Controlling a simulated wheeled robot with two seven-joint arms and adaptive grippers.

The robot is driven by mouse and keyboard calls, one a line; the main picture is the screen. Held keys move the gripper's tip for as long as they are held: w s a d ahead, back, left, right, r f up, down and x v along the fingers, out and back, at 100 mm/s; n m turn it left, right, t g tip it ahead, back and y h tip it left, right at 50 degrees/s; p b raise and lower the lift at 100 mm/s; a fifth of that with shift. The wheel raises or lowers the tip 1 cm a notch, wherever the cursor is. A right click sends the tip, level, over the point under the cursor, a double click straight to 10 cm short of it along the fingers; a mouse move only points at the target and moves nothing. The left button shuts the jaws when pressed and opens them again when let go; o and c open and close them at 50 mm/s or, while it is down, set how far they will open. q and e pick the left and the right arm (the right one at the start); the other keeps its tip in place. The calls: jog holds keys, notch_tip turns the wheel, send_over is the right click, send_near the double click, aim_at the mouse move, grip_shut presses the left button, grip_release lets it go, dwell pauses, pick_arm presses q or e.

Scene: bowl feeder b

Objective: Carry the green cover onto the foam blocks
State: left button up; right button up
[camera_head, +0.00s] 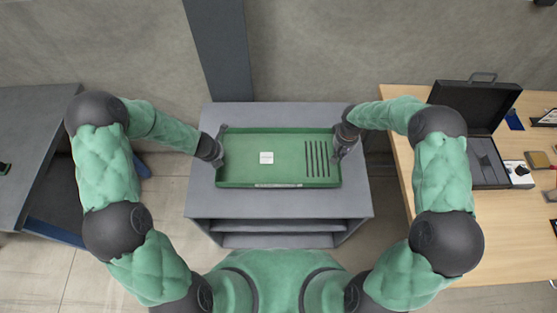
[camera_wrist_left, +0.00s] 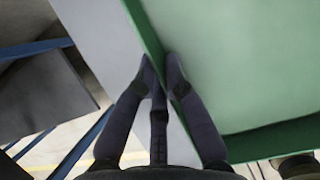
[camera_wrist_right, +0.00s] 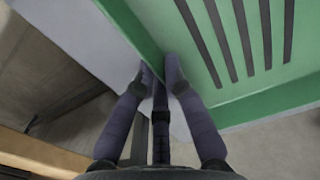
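The green cover (camera_head: 239,175), a shallow tray-like panel with a raised rim, a white label and several dark slots, is over the grey cart top (camera_head: 203,204). I cannot tell whether it rests there or hangs just above. My left gripper (camera_head: 219,152) is at its left rim; in the left wrist view its fingertips (camera_wrist_left: 160,66) close on the rim from both sides. My right gripper (camera_head: 338,149) is at its right rim, and in the right wrist view its fingertips (camera_wrist_right: 160,66) pinch that rim (camera_wrist_right: 143,36). No foam blocks are visible.
A wooden table (camera_head: 404,165) on the right holds an open black case (camera_head: 478,112) and several small items. A dark grey table (camera_head: 36,130) stands at the left. A dark post (camera_head: 222,50) rises behind the cart. Strips of bare cart top surround the cover.

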pick_arm(q)
jog(key=shift+o, duration=1)
jog(key=shift+r, duration=0.1)
pick_arm(e)
jog(key=shift+o, duration=1)
jog(key=shift+r, duration=0.1)
pick_arm(q)
jog(key=v, duration=1.2)
pick_arm(e)
notch_tip(320, 180, up, 12)
